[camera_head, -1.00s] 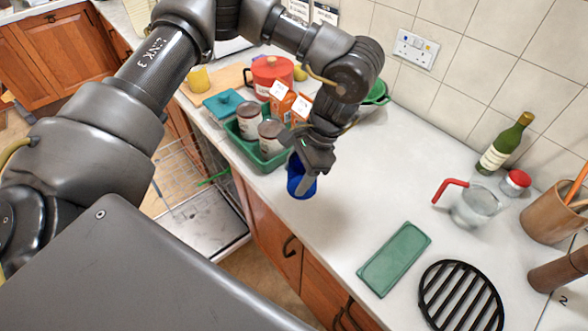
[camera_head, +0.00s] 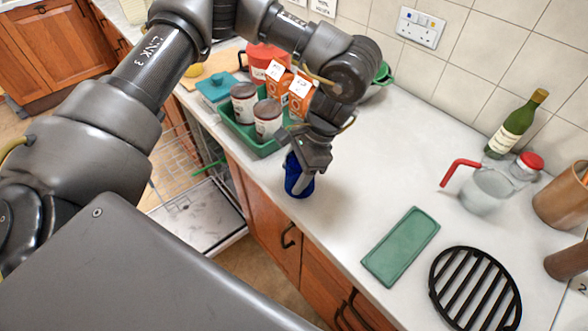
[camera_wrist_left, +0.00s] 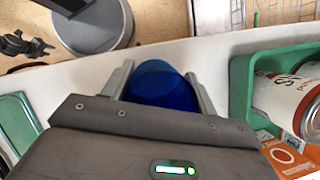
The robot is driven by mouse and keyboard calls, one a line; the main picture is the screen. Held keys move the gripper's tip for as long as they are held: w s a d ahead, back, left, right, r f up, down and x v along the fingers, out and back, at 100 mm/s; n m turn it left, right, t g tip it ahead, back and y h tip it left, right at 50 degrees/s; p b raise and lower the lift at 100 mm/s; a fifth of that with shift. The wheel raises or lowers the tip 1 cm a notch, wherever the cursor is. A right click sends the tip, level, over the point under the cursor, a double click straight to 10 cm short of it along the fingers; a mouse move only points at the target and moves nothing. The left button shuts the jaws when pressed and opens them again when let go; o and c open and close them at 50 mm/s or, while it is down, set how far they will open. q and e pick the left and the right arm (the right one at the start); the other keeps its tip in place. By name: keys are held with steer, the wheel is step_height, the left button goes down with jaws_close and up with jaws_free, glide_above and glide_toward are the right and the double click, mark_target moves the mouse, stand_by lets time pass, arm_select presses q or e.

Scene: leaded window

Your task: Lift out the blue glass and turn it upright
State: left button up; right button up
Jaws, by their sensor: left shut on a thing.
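The blue glass (camera_head: 299,177) is at the worktop's front edge in the head view, below my left gripper (camera_head: 303,168). My left gripper is shut on it, with one finger on each side. In the left wrist view the blue glass (camera_wrist_left: 160,85) sits between the two fingers of the left gripper (camera_wrist_left: 161,92). The glass looks close to vertical in the head view. The hand hides part of it, and I cannot tell which end is up or whether it touches the worktop. My right gripper is not in view.
A green tray (camera_head: 231,131) with tins (camera_head: 268,119) and orange cartons (camera_head: 299,97) stand behind the glass. A flat green tray (camera_head: 402,247), black grid (camera_head: 475,291), jug (camera_head: 487,191) and bottle (camera_head: 516,124) are to the right. An open dishwasher rack (camera_head: 187,163) is lower left. Worktop between is clear.

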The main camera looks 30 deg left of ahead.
arm_select(q)
steer(key=shift+f, duration=0.5)
stand_by(0.4)
steer(key=o, duration=1.2)
steer(key=shift+r, duration=0.1)
steer(key=b+v, duration=0.1)
steer(key=v, duration=0.9)
steer(key=shift+w+d+r+b, duration=0.1)
steer(key=shift+r+b, duration=0.2)
steer(key=shift+b, duration=0.05)
